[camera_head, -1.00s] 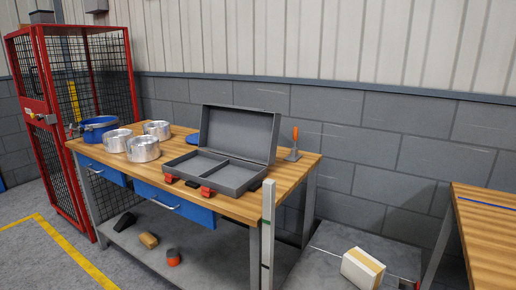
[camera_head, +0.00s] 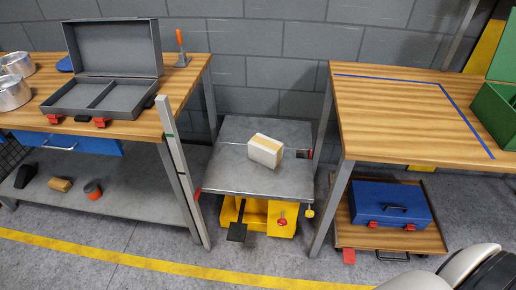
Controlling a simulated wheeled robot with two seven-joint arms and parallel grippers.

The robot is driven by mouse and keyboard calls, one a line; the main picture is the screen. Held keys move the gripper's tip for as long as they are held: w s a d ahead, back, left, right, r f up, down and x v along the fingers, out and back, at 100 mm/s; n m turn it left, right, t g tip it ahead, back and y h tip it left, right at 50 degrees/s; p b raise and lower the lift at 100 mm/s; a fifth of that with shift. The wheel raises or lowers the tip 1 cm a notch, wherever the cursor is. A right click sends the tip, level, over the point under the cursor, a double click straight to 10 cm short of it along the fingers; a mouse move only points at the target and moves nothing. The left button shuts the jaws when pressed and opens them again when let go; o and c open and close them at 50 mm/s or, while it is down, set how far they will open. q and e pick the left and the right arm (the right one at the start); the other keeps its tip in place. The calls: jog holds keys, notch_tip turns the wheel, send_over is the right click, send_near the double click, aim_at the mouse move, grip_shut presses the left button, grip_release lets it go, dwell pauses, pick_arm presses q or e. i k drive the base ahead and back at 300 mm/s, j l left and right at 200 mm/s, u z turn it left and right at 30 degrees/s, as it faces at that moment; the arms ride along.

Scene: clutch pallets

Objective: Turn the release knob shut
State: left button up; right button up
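A yellow lift table with a grey steel top (camera_head: 225,175) stands between the two workbenches. Two small knobs show at its front: a red one (camera_head: 282,221) over the yellow base and a yellow one (camera_head: 309,212) at the right corner. I cannot tell which of them is the release knob, nor how either is turned. A black pedal (camera_head: 237,232) sits at the front of the base. White and black parts of my own arm show at the bottom right corner. Neither gripper is in view.
A cardboard-coloured and white box (camera_head: 265,150) lies on the lift top. The left bench (camera_head: 140,130) holds an open grey case (camera_head: 115,98). Under the right bench (camera_head: 390,110), a blue toolbox (camera_head: 390,203) sits on a wooden dolly (camera_head: 372,238). A grey post (camera_head: 180,165) stands left of the lift. Floor in front is clear.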

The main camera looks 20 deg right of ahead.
aim_at(282, 221)
jog(key=z, duration=1.05)
